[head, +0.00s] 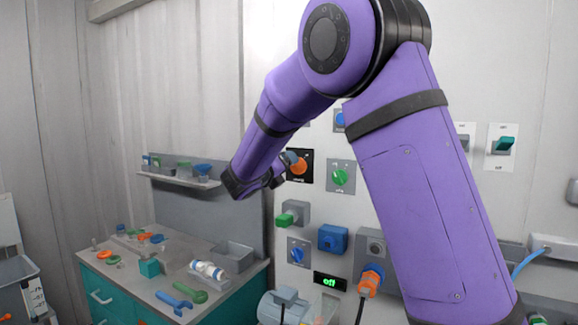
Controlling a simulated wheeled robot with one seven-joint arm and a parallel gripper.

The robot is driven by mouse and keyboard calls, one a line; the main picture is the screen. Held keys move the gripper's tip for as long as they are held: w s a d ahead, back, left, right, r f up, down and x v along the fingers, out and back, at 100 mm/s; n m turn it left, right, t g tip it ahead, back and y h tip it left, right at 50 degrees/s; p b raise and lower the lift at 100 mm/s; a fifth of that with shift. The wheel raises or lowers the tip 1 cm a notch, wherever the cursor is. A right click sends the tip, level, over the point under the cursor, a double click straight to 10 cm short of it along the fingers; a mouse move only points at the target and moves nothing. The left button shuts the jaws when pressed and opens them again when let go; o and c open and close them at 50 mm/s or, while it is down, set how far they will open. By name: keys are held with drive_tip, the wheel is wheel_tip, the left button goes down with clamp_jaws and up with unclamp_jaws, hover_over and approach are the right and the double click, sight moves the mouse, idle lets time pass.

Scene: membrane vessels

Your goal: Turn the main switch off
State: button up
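An orange rotary knob on a black plate (301,170), which looks like the main switch, is on the light wall panel left of my forearm. My gripper (286,168) is at the knob's left edge and partly covers the plate. I cannot tell whether its fingers touch the knob, or whether they are open or shut. The knob's marks are too small to read. A small black display (329,282) lower on the panel reads "off" in green.
A green knob (340,177) is right of the orange one. A blue knob (297,252), a blue box (333,239) and an orange plug (370,281) are below. A green rocker switch (503,145) is at right. A workbench (150,285) with tools stands at left. My arm hides part of the panel.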

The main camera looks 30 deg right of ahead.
drive_tip(key=shift+v, duration=2.25)
drive_tip(key=s+d+f+m+g+y, duration=0.1)
drive_tip(key=s+d+m+g+y, duration=0.25)
drive_tip(key=s+m, duration=0.6)
drive_tip(key=s+d+f+m+g+y, duration=0.1)
drive_tip(key=s+d+m+g+y, duration=0.25)
drive_tip(key=s+m, duration=0.6)
drive_tip(key=s+a+f+m+t+y, duration=0.1)
drive_tip(key=s+a+m+y, duration=0.3)
drive_tip(key=s+m, duration=0.3)
drive_tip(key=s+a+f+m+t+y, duration=0.1)
drive_tip(key=s+a+m+y, duration=0.3)
drive_tip(key=s, duration=0.9)
drive_tip(key=m, duration=0.2)
drive_tip(key=shift+s+a+f+m, duration=0.2)
drive_tip(key=shift+a+f+m, duration=0.05)
drive_tip(key=shift+m, duration=0.15)
